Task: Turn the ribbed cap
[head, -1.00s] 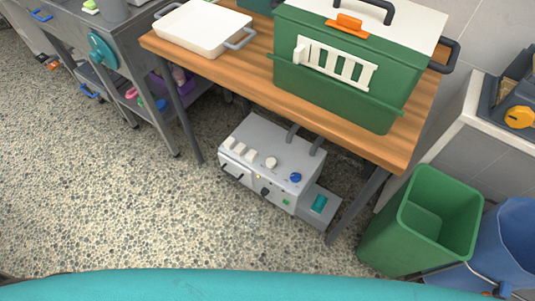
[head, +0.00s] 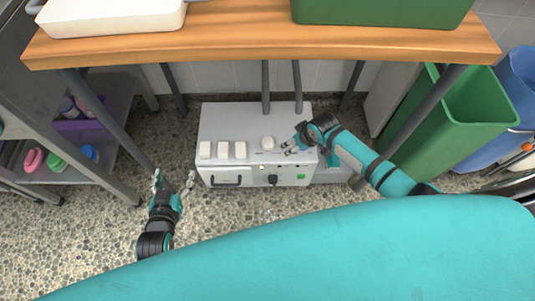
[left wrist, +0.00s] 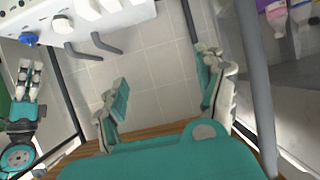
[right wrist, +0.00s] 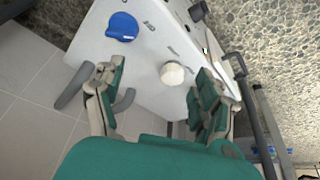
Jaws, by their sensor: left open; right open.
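A grey-white box (head: 240,120) stands on the floor under the wooden table. A round white cap (head: 267,143) with a seemingly ribbed edge sits on its top, right of several blocky white knobs (head: 223,150). The cap also shows in the right wrist view (right wrist: 172,73), beyond and between my fingers, not touched. My right gripper (head: 288,148) is open and empty, just right of the cap. A blue knob (right wrist: 122,27) sits beside the cap in the right wrist view; my right gripper hides it in the head view. My left gripper (head: 174,181) is open and empty, left of the box.
The table edge (head: 230,45) overhangs the back of the box. Table legs (head: 425,112) stand on both sides. Dark hooked bars (head: 298,88) rise behind the box. A green bin (head: 450,125) is at right, a metal shelf unit (head: 60,172) at left. Floor in front is clear.

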